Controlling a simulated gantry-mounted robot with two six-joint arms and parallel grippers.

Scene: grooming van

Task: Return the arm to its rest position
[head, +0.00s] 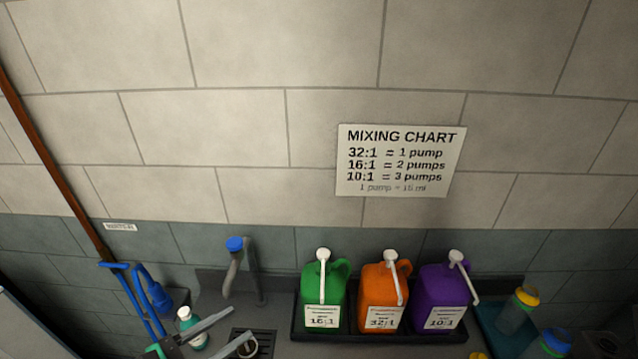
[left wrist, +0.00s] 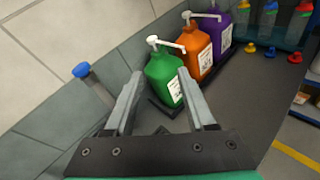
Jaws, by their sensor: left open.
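My left gripper (head: 222,333) is at the bottom left of the head view, above the counter near the tap. Its two grey fingers stand apart with nothing between them. It also shows in the left wrist view (left wrist: 158,98), with its fingers spread and the green jug (left wrist: 162,77) beyond them. In the head view the green jug (head: 313,287) stands in a black tray beside the orange jug (head: 372,287) and the purple jug (head: 432,287). My right gripper is not in either view.
A tap with a blue knob (head: 235,244) stands left of the jugs. A small white and teal bottle (head: 187,323) is close to my left gripper. Bottles with yellow (head: 527,295) and blue (head: 556,341) caps stand at the right. A mixing chart (head: 400,160) hangs on the wall.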

